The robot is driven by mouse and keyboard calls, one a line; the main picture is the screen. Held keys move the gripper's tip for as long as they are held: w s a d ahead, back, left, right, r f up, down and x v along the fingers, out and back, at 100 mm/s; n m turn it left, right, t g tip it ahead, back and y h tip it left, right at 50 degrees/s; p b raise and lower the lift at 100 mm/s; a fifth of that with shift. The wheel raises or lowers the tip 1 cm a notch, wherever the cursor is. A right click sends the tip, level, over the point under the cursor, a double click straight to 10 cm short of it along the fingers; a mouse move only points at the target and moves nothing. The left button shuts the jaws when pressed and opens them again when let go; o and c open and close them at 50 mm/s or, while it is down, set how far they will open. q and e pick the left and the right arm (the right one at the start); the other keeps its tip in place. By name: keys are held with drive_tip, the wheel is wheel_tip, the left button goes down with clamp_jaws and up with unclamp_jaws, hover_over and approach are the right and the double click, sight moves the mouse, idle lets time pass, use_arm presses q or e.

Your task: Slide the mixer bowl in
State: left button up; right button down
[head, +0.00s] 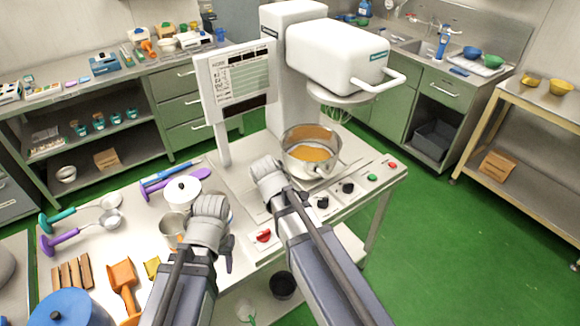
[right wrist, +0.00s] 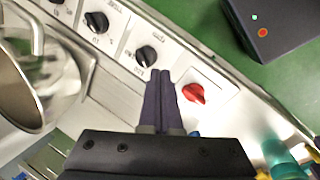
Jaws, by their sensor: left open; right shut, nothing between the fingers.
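The steel mixer bowl (head: 309,154), with orange-yellow contents, stands upright on the mixer's base. It is in front of the whisk (head: 338,114), under the raised white mixer head (head: 337,54). Part of the bowl (right wrist: 18,88) shows at the left of the right wrist view. My left gripper (head: 227,252) is open and empty, left of the red knob (head: 263,236); its wrist partly hides it. My right gripper (right wrist: 161,82) is shut and empty over the control panel, between a black knob and the red knob, beside the bowl. My right arm hides its fingers in the head view.
A white lidded pot (head: 182,189), a steel pot (head: 173,228) and ladles (head: 110,219) crowd the left of the worktop. A signboard (head: 238,82) stands behind. Black knobs (head: 348,187) and a green button (head: 372,178) line the front panel. Green floor is clear at right.

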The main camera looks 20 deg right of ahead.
drive_tip(key=w+a+r+n+t+h, duration=0.2)
drive_tip(key=w+r+n, duration=0.1)
drive_tip(key=w+n, duration=0.45)
drive_tip(key=w+a+r+n+t+h, duration=0.2)
drive_tip(key=w+r+n, duration=0.1)
drive_tip(key=w+n, duration=0.4)
drive_tip(key=shift+n, duration=0.65)
drive_tip(key=shift+s+d+r+b+x, duration=0.1)
drive_tip(key=shift+d+r+b+x, duration=0.3)
drive_tip(key=shift+b+x, duration=1.25)
drive_tip(key=shift+s+d+r+b+x, duration=0.15)
drive_tip(key=shift+d+b+x, duration=0.45)
drive_tip(key=shift+x, duration=2)
drive_tip(key=shift+w+d+r+b+x, duration=0.1)
drive_tip(key=shift+d+r+b+x, duration=0.2)
drive_tip(key=shift+b+x, duration=1.4)
drive_tip(key=shift+d+f+p, duration=0.25)
drive_tip(key=shift+f+p, duration=0.05)
drive_tip(key=shift+p, duration=0.15)
